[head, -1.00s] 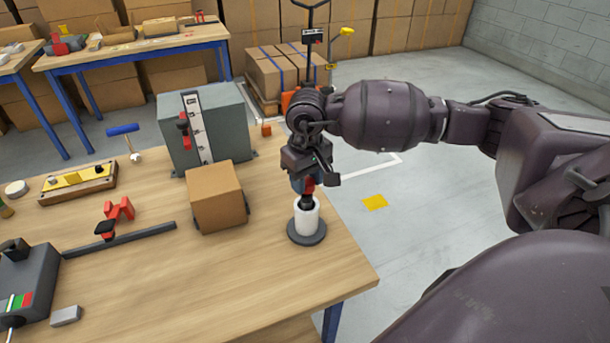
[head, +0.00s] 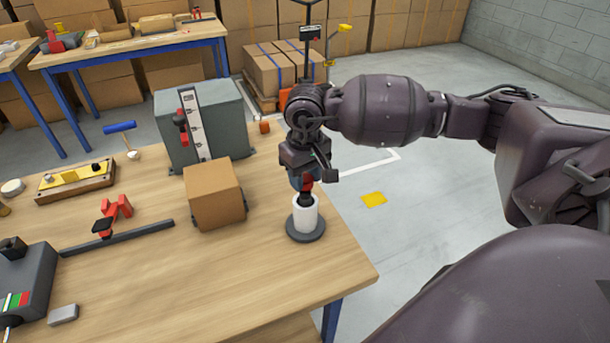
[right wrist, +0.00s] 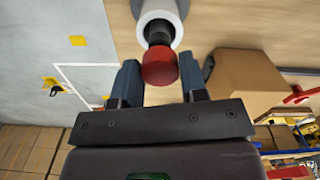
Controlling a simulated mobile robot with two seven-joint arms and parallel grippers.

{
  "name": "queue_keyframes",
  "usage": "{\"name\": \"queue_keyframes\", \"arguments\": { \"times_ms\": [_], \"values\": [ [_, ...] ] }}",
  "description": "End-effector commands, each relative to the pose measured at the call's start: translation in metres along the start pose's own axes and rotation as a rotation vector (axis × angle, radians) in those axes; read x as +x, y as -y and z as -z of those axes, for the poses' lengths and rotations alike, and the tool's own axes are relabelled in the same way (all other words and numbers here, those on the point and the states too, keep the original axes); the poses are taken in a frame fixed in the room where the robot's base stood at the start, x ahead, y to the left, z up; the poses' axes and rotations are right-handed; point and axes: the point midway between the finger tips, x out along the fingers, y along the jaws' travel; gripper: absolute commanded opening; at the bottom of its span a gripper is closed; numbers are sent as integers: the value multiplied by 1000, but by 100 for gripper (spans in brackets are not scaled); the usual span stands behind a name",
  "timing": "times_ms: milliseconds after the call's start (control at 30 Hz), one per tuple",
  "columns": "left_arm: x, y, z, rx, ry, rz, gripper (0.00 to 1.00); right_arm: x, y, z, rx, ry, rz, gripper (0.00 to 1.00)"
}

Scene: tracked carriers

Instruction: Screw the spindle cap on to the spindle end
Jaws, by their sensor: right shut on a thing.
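A white upright cylinder on a dark round base (head: 291,233), the spindle as I read it, stands near the table's right edge. Its white body (head: 306,219) also shows at the top of the right wrist view (right wrist: 170,10). The red cap (head: 307,183) with a black neck sits at the cylinder's upper end, in line with it; the wrist view shows its red head (right wrist: 159,66) between the fingers. How deep the neck sits is hidden. My right gripper (head: 306,178), also in the wrist view (right wrist: 160,68), is shut on the cap from above. My left gripper is out of view.
A cardboard box (head: 213,193) stands just left of the spindle, close to the gripper. A grey cabinet (head: 225,118) is behind it. A dark bar (head: 120,238) and a red clamp lie further left. The table front (head: 230,285) is clear.

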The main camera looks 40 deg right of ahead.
Motion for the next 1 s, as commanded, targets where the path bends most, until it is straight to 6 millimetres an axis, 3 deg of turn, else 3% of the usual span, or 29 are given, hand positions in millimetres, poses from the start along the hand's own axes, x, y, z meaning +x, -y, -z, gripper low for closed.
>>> {"name": "queue_keyframes", "arguments": {
  "times_ms": [1000],
  "values": [
    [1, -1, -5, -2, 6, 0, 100, 0, -1, 0, 8, 0, -1, 14]
  ]
}}
